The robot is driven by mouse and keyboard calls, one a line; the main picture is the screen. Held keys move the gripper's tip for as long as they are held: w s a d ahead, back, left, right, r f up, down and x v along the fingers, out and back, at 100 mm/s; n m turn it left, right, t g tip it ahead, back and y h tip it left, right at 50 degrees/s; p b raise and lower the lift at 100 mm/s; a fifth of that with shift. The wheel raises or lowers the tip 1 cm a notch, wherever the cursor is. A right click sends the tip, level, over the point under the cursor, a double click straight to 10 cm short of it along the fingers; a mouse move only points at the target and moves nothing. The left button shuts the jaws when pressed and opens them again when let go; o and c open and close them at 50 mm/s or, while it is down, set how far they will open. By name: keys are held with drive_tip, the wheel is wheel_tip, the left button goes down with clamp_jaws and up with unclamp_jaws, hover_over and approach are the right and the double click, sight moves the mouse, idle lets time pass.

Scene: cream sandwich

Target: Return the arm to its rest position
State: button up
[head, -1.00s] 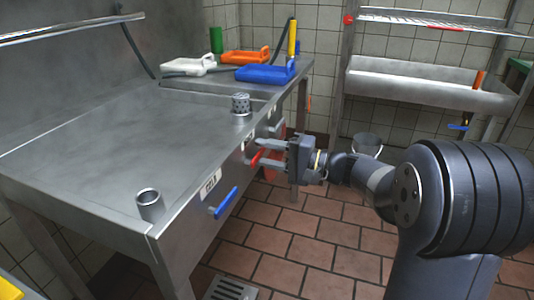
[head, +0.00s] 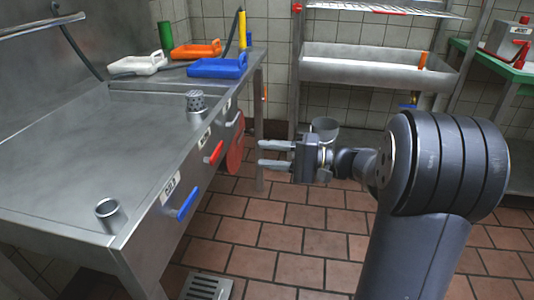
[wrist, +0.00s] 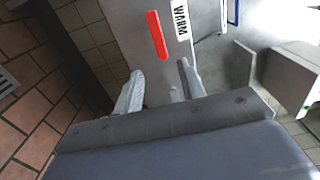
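My gripper (head: 272,155) is stretched out to the left in the head view, over the tiled floor and apart from the steel counter (head: 70,150). Its two fingers are spread with nothing between them. In the wrist view the fingers (wrist: 158,88) also stand apart and empty. Beyond them are a red handle (wrist: 157,35) and a label reading "WARM" on the counter's front. My arm reaches in from the right of the head view.
The counter front has a blue handle (head: 184,205) and a red handle (head: 214,152). A metal cup (head: 110,214) and a perforated shaker (head: 195,102) stand on top. White, orange and blue containers sit at the back. A steel trough (head: 375,68) is behind. The floor has free room.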

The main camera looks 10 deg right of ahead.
sight(220, 150)
drive_tip(key=b+x, duration=0.2)
drive_tip(key=x, duration=0.9)
drive_tip(key=shift+a+f, duration=0.1)
drive_tip(key=shift+p, duration=0.35)
drive_tip(key=shift+m, duration=0.5)
drive_tip(key=shift+f, duration=0.1)
drive_tip(key=shift+d+n+b, duration=0.2)
drive_tip(key=shift+n+b, duration=0.2)
drive_tip(key=shift+b, duration=0.15)
